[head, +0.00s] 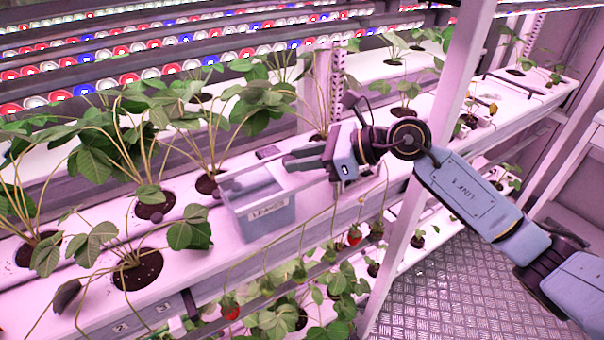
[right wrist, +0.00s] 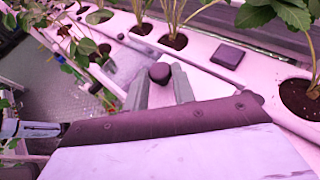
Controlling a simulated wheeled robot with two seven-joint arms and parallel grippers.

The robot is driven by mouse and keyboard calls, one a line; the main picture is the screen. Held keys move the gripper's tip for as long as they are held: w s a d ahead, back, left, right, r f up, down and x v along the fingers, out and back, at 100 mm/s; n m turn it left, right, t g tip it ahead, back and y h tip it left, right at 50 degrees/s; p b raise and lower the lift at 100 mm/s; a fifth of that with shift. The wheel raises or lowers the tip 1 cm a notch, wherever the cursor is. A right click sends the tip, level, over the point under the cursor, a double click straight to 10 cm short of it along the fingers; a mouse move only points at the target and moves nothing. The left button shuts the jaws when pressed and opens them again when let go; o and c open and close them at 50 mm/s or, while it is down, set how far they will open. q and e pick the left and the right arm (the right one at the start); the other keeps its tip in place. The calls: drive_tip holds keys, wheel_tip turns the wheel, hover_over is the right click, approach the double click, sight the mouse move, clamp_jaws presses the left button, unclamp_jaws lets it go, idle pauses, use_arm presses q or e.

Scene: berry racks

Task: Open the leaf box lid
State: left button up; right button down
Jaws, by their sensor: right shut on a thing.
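The leaf box (head: 265,215) is a pale blue, see-through bin with a "LEAVES" label, standing on the front edge of the white planting channel in the head view. My right gripper (head: 290,160) reaches over the box's back right side from the right. In the right wrist view my right gripper (right wrist: 160,90) has its two fingers on either side of a dark round knob (right wrist: 159,72), shut on it. A pale flat surface around the knob looks like the lid (right wrist: 205,85). I cannot tell how far the lid is off the rim.
A small dark block (head: 268,152) lies on the channel behind the box. Leafy strawberry plants (head: 150,190) stand left of the box, and more grow on the shelf below. A white post (head: 425,170) stands to the right, beside my right arm.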

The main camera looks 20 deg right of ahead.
drive_tip(key=shift+d, duration=0.1)
drive_tip(key=c, duration=1.2)
unclamp_jaws()
drive_tip(key=shift+o, duration=0.2)
drive_tip(key=b+v, duration=0.2)
drive_tip(key=v, duration=1.1)
drive_tip(key=shift+b, duration=0.4)
drive_tip(key=shift+d+r, duration=0.1)
drive_tip(key=shift+r, duration=0.05)
